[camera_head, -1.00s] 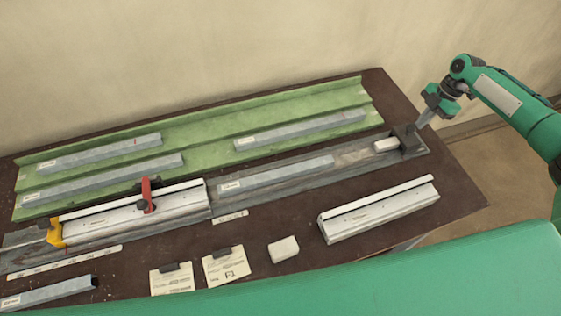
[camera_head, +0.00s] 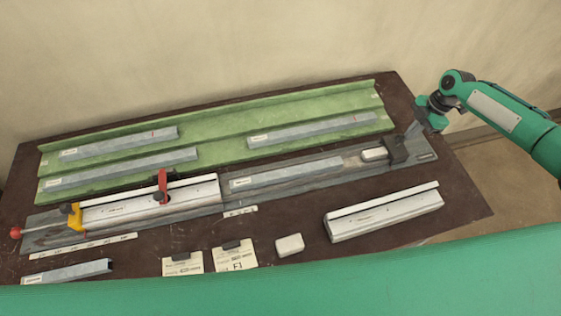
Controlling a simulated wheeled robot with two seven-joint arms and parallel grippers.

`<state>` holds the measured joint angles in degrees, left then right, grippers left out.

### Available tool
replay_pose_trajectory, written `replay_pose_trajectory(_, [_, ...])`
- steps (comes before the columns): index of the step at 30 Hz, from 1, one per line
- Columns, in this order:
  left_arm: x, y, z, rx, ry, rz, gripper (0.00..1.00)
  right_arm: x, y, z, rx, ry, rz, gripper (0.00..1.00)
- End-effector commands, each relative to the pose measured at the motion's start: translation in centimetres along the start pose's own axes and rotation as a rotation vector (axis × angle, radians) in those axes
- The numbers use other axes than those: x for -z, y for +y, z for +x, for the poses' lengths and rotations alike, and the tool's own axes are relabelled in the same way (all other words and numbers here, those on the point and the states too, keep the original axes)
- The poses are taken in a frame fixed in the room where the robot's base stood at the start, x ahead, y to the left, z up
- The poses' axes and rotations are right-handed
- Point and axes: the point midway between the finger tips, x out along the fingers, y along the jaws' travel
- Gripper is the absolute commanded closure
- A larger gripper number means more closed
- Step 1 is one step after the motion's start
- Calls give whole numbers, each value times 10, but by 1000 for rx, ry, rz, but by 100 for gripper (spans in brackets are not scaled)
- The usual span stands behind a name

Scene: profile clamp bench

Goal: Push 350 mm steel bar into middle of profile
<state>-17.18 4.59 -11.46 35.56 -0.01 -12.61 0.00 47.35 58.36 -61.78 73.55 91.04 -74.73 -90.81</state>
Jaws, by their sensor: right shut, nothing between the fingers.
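A grey steel bar (camera_head: 285,173) with a small label lies in the grey bed (camera_head: 348,171). It is in line with the white profile (camera_head: 130,205), its left end close to the profile's right end. A small white block (camera_head: 374,154) lies in the bed to the right of the bar, with a small gap between them. A dark block (camera_head: 397,151) stands right behind the white one. My right gripper (camera_head: 414,129) is shut and empty, its tips at the right side of the dark block; contact is hard to tell. The bar's length label is unreadable. My left gripper is out of view.
A red clamp (camera_head: 162,186) and a yellow clamp (camera_head: 74,216) sit at the profile. Several other bars lie on the green rack (camera_head: 220,140) behind. A second white profile (camera_head: 384,214), a loose white block (camera_head: 289,245) and paper cards (camera_head: 235,257) lie in front.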

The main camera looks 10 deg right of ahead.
Motion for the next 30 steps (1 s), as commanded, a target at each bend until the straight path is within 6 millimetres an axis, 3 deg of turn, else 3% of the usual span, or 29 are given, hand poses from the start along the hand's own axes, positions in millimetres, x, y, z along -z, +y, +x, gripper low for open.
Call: replay_pose_trajectory(30, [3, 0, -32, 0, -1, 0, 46, 74, 0, 23, 1, 1, -2, 100])
